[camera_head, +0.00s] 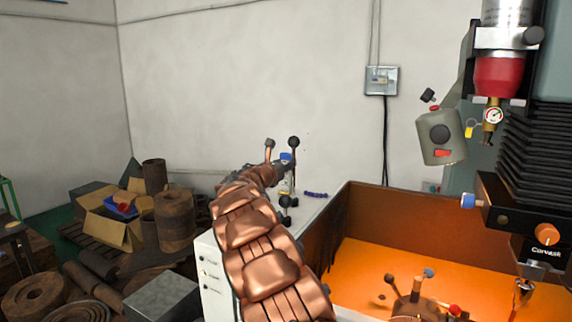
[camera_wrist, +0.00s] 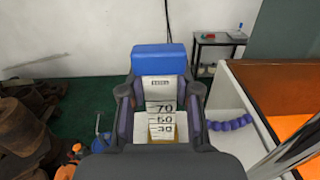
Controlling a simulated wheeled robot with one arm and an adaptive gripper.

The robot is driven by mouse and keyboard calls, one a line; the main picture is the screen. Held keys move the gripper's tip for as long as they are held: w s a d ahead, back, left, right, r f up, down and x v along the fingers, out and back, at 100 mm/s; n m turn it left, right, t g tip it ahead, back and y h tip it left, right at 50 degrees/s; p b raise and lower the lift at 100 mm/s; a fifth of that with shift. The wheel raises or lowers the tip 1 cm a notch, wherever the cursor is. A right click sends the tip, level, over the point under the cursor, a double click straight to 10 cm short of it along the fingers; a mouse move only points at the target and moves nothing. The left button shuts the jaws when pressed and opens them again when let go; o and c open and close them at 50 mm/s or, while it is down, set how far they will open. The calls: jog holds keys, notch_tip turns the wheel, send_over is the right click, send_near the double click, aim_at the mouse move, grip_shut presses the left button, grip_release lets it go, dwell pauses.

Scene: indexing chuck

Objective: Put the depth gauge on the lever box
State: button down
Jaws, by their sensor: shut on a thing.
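The depth gauge (camera_wrist: 158,60), as I take it, is a pale plate with a blue block at its far end; the marks 70, 50 and 30 show between my fingers. My gripper (camera_wrist: 159,98) is shut on it, one dark finger on each side. In the head view the blue end (camera_head: 286,156) shows just past my arm. Levers with dark round knobs (camera_head: 293,142) stand right beside it. They seem to belong to the lever box, whose body I cannot make out behind my arm. I cannot tell whether the gauge touches anything below.
A white cabinet top (camera_head: 305,208) lies right of my arm, with a blue segmented hose (camera_head: 315,194). The orange-lit machine tray (camera_head: 400,258) has a high wall. The drilling head (camera_head: 520,215) hangs at right. Boxes and rusty stock (camera_head: 175,218) crowd the left floor.

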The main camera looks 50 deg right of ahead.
jog(key=shift+f, duration=0.1)
jog(key=c, duration=0.8)
grip_release()
jog(key=b+v, duration=0.4)
jog(key=v, duration=0.8)
jog(key=shift+r, duration=0.2)
